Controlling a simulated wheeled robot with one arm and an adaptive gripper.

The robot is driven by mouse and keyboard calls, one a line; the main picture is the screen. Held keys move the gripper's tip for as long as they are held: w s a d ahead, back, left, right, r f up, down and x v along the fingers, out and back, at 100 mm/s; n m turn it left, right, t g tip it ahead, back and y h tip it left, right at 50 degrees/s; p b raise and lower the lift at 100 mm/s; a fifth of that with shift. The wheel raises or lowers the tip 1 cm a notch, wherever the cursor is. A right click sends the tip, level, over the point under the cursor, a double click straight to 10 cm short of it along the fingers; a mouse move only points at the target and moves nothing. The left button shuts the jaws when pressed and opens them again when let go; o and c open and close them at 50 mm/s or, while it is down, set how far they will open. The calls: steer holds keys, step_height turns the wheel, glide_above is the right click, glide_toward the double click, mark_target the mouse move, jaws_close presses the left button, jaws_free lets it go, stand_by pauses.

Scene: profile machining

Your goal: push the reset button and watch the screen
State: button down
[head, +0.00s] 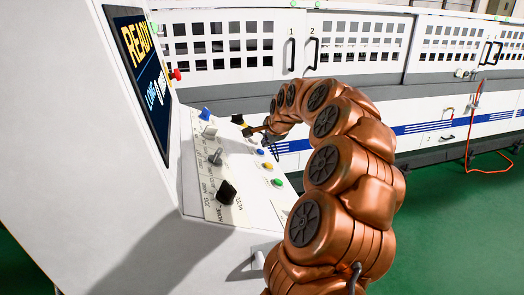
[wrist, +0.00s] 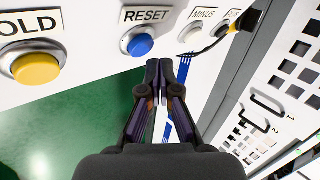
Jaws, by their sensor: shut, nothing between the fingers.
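The blue button (wrist: 140,45) under the RESET label sits in a metal ring on the white panel in the wrist view. It also shows as a small blue dot in the head view (head: 260,152). My gripper (wrist: 160,68) is shut and empty, its tips just below and right of the blue button in the wrist view. I cannot tell whether they touch it. In the head view, my gripper (head: 249,132) is small and dark, over the panel's far part. The screen (head: 143,75) reads "READY" in yellow, with "LONG" and partly unreadable text below.
A yellow button (wrist: 36,68) labelled "OLD", its label cut off, lies left of the blue one. A white MINUS button (wrist: 190,33) and a black plug with a cable lie right. Knobs and a lever stand on the console (head: 200,180). A red button (head: 176,74) sits beside the screen.

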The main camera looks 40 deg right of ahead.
steer(key=shift+r, duration=0.1)
steer(key=r, duration=0.1)
steer(key=s+d+r, duration=0.1)
steer(key=r, duration=0.1)
steer(key=d+r+p, duration=0.1)
steer(key=r, duration=0.1)
steer(key=shift+s+d, duration=0.15)
steer(key=shift+d, duration=0.1)
stand_by(0.9)
